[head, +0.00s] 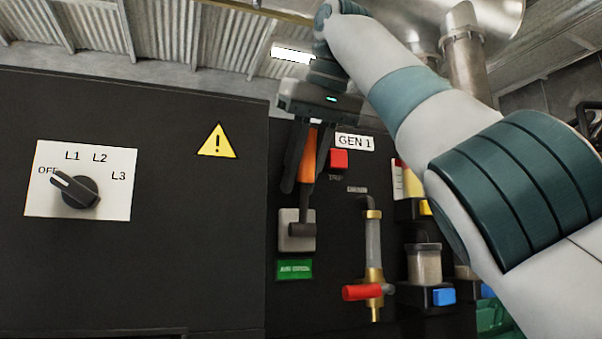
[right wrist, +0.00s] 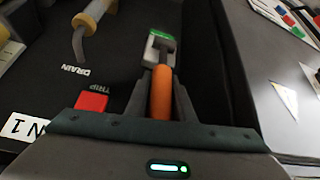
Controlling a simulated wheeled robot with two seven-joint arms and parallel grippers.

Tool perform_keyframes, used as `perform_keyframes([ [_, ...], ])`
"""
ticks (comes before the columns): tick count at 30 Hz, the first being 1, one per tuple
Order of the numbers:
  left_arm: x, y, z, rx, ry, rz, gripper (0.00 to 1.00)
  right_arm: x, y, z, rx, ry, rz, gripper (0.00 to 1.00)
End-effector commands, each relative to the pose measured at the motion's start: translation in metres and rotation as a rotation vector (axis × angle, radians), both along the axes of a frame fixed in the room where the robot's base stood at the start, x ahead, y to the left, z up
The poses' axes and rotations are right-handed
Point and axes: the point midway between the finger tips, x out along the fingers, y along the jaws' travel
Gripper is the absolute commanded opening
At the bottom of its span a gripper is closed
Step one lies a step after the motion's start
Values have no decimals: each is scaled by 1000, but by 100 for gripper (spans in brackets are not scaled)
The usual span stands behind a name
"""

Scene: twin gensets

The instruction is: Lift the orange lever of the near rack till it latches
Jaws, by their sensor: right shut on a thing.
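The orange lever (head: 308,155) stands upright on the black GEN 1 panel, above its grey mounting block (head: 290,231). My right gripper (head: 302,188) reaches down from above and its fingers are shut on the orange handle. In the right wrist view the orange lever (right wrist: 161,92) lies between the two fingers of the right gripper (right wrist: 161,90). A green label (head: 294,269) sits below the block. Whether the lever is latched cannot be told. My left gripper is not in view.
A red TRIP button (head: 338,159) is close to the right of the lever. A drain sight glass (head: 373,245) with a red valve handle (head: 362,292) is lower right. A rotary switch (head: 78,191) is on the black cabinet at left.

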Motion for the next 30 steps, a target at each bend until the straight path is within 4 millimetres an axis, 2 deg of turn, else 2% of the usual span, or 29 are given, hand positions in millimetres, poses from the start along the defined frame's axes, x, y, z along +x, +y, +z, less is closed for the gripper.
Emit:
perform_keyframes([
  [4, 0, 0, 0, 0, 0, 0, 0, 0, 0, -1, -1, 2, 1, 0],
  [5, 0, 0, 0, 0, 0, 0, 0, 0, 0, -1, -1, 2, 1, 29],
  [6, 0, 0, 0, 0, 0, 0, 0, 0, 0, -1, -1, 2, 1, 38],
  [7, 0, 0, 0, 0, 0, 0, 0, 0, 0, -1, -1, 2, 1, 40],
  [19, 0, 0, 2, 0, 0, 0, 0, -2, -1, 4, 0, 0, 1, 40],
  [30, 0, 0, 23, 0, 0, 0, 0, -24, -11, 44, 0, 0, -1, 40],
])
